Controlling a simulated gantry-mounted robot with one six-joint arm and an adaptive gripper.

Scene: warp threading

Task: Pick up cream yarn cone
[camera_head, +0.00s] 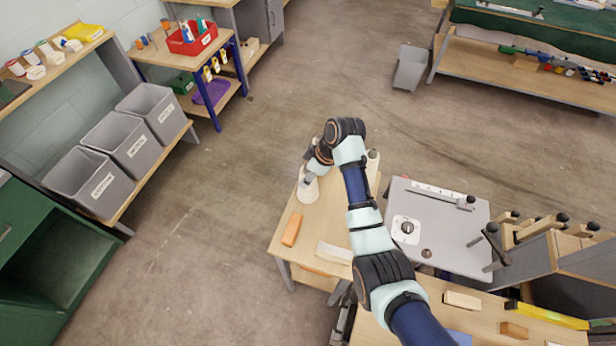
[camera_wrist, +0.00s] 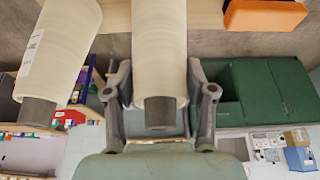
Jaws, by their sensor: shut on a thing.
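The cream yarn cone (camera_wrist: 160,50) stands between the two fingers of my gripper (camera_wrist: 158,78) in the wrist view, its grey tip toward the palm. The fingers are shut on it, one on each side. In the head view the cone (camera_head: 308,190) is at the left edge of the small wooden table (camera_head: 322,220), with my gripper (camera_head: 311,175) at its top. I cannot tell whether its base touches the table. A second pale cone (camera_wrist: 62,45) with a white label stands to the left in the wrist view, apart from the fingers.
An orange block (camera_head: 292,229) and a pale wooden block (camera_head: 334,253) lie on the table's near part. A grey panel with a dial (camera_head: 407,229) stands to the right. Grey bins (camera_head: 88,180) fill a shelf at left. The floor between is clear.

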